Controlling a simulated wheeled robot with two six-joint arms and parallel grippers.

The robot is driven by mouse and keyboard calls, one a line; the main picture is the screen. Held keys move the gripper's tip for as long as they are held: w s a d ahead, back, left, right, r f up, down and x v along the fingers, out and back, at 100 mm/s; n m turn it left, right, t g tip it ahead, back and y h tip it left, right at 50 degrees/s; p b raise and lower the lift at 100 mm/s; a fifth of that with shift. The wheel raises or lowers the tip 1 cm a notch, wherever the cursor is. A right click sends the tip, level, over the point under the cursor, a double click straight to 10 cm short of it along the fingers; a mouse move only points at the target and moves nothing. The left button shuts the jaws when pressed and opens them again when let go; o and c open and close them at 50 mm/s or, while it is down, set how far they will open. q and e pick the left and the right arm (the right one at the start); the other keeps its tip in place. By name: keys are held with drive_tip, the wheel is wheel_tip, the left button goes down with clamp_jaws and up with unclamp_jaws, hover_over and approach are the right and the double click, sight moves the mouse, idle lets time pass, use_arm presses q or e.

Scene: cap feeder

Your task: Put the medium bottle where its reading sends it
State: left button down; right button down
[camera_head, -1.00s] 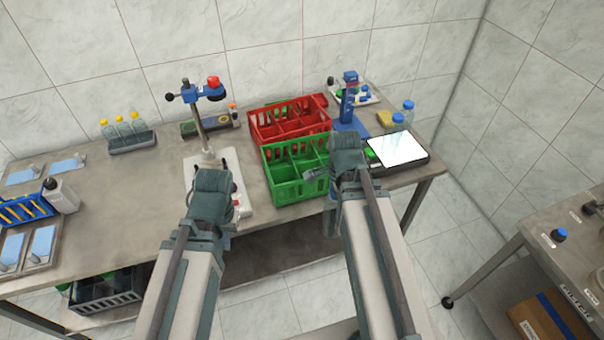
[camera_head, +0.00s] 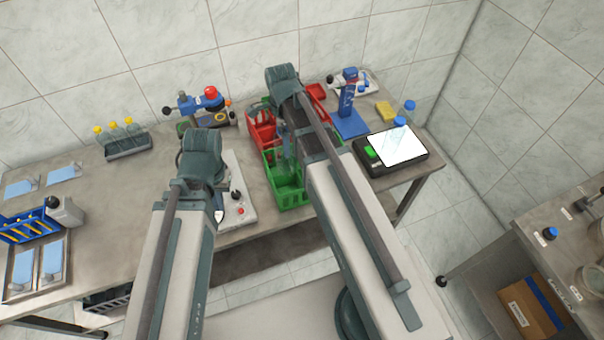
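Clear bottles with blue caps (camera_head: 408,108) stand at the table's right back, behind a black device with a bright white screen (camera_head: 402,148). Bottles with yellow caps (camera_head: 115,131) stand in a dark rack at the left back. I cannot tell which bottle is the medium one. My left gripper (camera_head: 219,208) is low by the white base of the stand; its fingers are mostly hidden by the arm. My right gripper (camera_head: 288,152) points down over the green crate (camera_head: 295,197); whether it holds anything is too small to tell.
A red crate (camera_head: 260,134) is behind the green one, partly hidden by my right arm. A blue rack (camera_head: 28,226) and trays are at the left. The left middle of the table is clear.

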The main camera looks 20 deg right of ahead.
sight(288, 173)
wheel_tip(288, 173, down, 18)
drive_tip(key=b, duration=1.7)
drive_tip(key=shift+b, duration=0.3)
drive_tip(key=shift+f, duration=0.15)
unclamp_jaws()
wheel_tip(288, 173, up, 12)
drive_tip(key=p, duration=1.2)
drive_tip(key=shift+r, duration=0.25)
